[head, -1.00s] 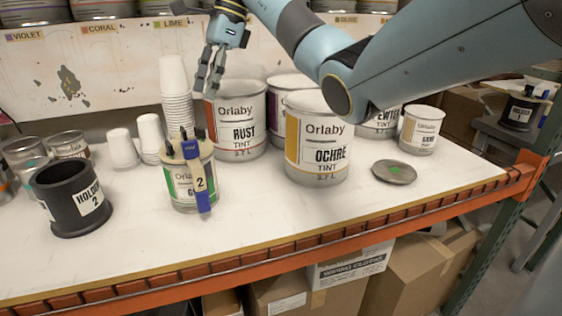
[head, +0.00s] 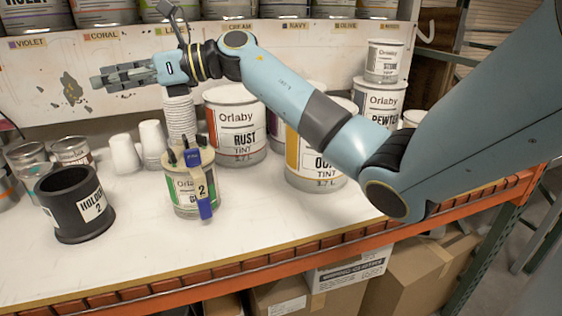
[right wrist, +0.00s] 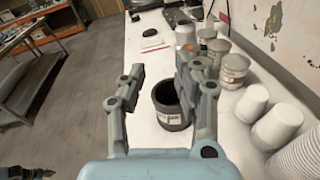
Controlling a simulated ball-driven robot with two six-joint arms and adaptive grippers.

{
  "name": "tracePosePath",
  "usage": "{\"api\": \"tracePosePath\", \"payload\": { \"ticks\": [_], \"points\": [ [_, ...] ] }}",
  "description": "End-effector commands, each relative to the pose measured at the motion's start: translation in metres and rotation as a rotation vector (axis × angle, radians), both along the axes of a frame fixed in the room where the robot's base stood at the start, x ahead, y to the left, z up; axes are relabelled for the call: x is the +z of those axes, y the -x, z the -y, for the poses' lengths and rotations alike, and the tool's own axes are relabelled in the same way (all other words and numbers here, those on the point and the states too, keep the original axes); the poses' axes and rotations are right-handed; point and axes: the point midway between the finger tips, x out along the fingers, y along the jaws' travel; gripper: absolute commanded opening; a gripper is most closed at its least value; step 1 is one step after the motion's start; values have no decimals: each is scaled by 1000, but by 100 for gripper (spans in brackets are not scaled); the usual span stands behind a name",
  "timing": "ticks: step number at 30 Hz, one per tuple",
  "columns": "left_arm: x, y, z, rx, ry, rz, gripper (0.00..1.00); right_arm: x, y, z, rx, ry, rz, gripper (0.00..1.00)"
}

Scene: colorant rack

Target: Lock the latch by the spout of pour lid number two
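Pour lid two (head: 193,157) sits on a small green-labelled can (head: 180,195) near the front of the bench. A blue piece with a white "2" tag (head: 201,191) hangs down the can's front, and dark upright parts stand on the lid's rim. The latch and spout are too small to tell apart. My right gripper (head: 98,80) is high at the left of the head view, pointing left, away from the lid. In the right wrist view it is open and empty (right wrist: 160,72), above and behind the black Holder 2 (right wrist: 172,108). My left gripper is not seen.
Holder 2 (head: 75,228) stands left of the can, with open metal tins (head: 70,150) behind it. White paper cups (head: 124,154) and the Rust tint can (head: 237,135) stand behind. My right arm passes over the Ochre can (head: 318,178).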

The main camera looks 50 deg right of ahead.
Motion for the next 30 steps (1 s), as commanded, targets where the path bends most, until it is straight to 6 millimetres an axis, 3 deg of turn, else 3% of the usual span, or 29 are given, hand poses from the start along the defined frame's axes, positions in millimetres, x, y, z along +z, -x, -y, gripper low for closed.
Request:
{"api": "tracePosePath", "payload": {
  "ticks": [7, 14, 20, 30],
  "points": [
    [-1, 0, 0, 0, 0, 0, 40, 24, 12, 1, -159, -459, -22, 32],
    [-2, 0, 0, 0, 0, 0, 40, 27, 27, 33, -336, -900, -111, 32],
    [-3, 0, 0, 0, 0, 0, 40, 7, 42, 66, -490, -1218, -213, 32],
    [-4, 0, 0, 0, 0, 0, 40, -49, 73, 107, -734, -1617, -386, 32]
  ]
}}
